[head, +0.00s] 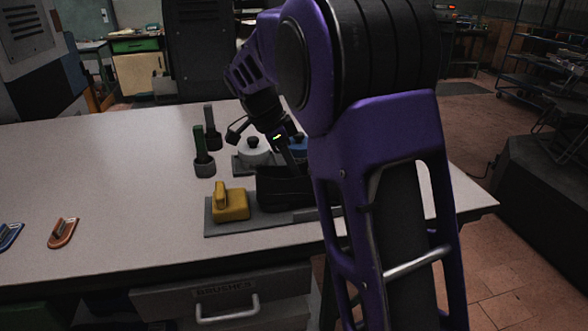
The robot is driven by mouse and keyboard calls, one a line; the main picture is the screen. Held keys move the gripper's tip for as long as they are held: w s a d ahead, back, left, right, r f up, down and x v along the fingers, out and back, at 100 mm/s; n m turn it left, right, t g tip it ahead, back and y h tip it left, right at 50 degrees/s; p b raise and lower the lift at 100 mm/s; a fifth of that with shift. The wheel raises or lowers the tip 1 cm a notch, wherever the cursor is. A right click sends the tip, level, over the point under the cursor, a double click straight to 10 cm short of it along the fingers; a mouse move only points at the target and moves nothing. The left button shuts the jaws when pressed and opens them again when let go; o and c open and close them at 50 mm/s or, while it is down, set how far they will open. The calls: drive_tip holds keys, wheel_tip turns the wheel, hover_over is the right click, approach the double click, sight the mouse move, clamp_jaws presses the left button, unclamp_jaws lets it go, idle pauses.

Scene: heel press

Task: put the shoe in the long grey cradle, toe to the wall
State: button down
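My arm comes in from the right and hides much of the work area. My gripper (286,153) points down over the table, above a black object (281,187). This black object may be the shoe, but its shape is partly hidden by my arm, and I cannot tell toe from heel. It appears to be on or just above a long grey base (223,229), which may be the cradle. A yellow block (231,205) with a raised grip stands at the left end of that base. I cannot see whether the fingers are apart or touch the black object. No wall of the cradle shows clearly.
A green-handled tool (202,155) and a dark grey one (212,130) stand left. An orange-brown tool (63,232) lies far left.

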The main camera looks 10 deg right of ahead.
drive_tip(key=shift+r, duration=0.1)
drive_tip(key=c, duration=1.1)
unclamp_jaws()
drive_tip(key=shift+o, duration=0.2)
drive_tip(key=p+v, duration=0.2)
drive_tip(key=v, duration=1)
drive_tip(key=shift+d+r, duration=0.1)
